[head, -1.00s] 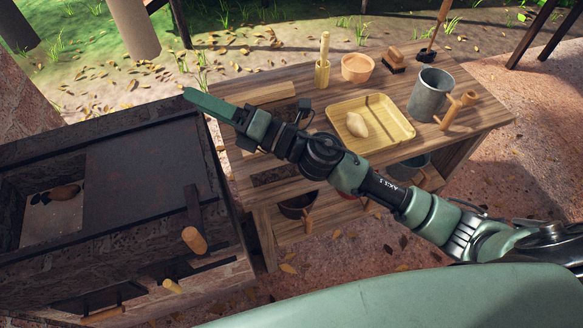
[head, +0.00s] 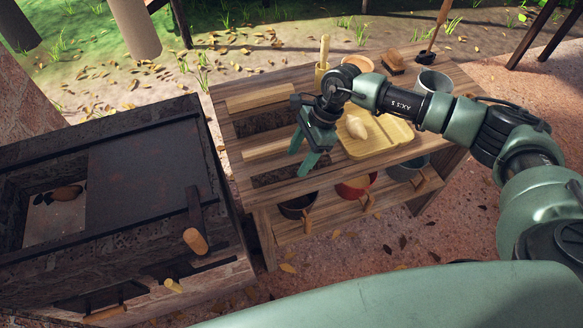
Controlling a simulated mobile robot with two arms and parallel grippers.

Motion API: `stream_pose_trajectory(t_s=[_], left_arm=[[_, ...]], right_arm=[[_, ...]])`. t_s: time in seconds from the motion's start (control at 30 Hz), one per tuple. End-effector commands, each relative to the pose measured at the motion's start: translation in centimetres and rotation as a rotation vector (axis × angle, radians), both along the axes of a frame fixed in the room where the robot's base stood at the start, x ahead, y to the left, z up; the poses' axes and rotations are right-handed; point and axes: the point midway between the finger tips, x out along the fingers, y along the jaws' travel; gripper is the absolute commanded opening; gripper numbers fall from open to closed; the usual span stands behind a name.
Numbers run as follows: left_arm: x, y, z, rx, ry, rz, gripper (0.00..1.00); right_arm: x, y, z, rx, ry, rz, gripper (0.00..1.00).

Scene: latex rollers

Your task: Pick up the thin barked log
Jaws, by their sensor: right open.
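I cannot clearly pick out a thin barked log. Dark rough areas show between the light planks at the workbench's left end, too dim to make out. My right gripper (head: 298,164) is open and empty, its two green fingers pointing down over the left end of the workbench, left of the yellow tray. My left gripper is not in view.
The stove (head: 130,195) stands left of the wooden workbench (head: 225,135). A yellow tray (head: 395,140) holds a pale dough-like lump (head: 356,127). Several pots sit on the lower shelf.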

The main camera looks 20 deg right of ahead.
Motion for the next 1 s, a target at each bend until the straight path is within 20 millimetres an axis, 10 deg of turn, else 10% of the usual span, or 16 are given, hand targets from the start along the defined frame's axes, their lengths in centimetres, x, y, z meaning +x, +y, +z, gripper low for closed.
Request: stream_pose_trajectory(t_s=[0.5,0.73,1.0], left_arm=[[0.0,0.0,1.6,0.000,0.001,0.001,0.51],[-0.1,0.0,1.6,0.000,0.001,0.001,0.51],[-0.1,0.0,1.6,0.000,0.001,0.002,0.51]], right_arm=[[-0.1,1.6,-3.6,0.003,0.000,-0.001,0.56],[-0.1,1.6,-3.6,0.004,0.001,-0.001,0.00],[0.0,1.6,-3.5,0.004,0.000,-0.001,0.00]])
